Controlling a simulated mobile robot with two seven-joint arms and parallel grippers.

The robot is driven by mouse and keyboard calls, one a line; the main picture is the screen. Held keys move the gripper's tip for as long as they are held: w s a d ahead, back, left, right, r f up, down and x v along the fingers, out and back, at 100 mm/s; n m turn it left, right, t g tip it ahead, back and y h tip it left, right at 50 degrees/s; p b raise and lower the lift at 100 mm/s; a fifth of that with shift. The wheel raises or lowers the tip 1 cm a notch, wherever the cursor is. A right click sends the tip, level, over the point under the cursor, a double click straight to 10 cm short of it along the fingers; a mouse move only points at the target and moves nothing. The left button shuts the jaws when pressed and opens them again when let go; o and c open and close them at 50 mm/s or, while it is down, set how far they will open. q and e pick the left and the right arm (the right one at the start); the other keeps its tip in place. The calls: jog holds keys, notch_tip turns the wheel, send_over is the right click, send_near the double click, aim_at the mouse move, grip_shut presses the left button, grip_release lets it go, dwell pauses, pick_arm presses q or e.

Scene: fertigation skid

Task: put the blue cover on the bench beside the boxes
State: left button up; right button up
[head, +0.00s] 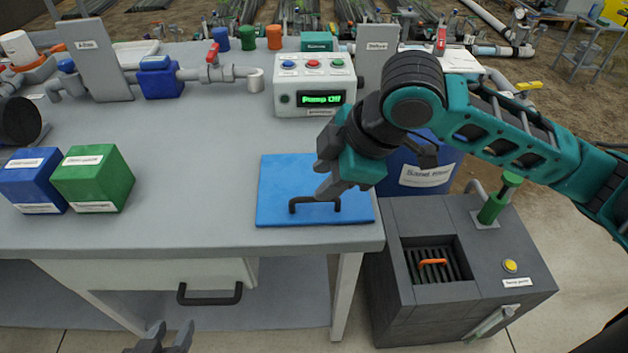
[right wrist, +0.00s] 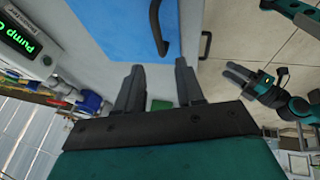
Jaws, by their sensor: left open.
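The blue cover (head: 285,190) is a flat square panel with a black handle. It lies on the bench's (head: 215,140) right front corner. My right gripper (head: 326,188) is just above the cover by its handle; its jaws are apart and empty in the right wrist view (right wrist: 158,66), where the cover (right wrist: 115,22) shows off to one side. A blue box (head: 32,182) and a green box (head: 95,180) stand side by side at the bench's left, with bare bench between them and the cover. My left gripper (head: 165,340) is open and empty at the bottom edge, below the bench.
A control panel (head: 314,85) reading "Pump Off" stands behind the cover. A grey sump box (head: 425,294) with an open top and an orange handle (head: 433,262) inside stands right of the bench. A blue drum (head: 425,160) is behind it. Pipes and valves line the bench's back.

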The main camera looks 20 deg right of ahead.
jog(key=p+v, duration=0.1)
jog(key=v, duration=0.3)
jog(key=shift+s+d+r, duration=0.1)
jog(key=shift+s+r, duration=0.05)
jog(key=shift+r, duration=0.25)
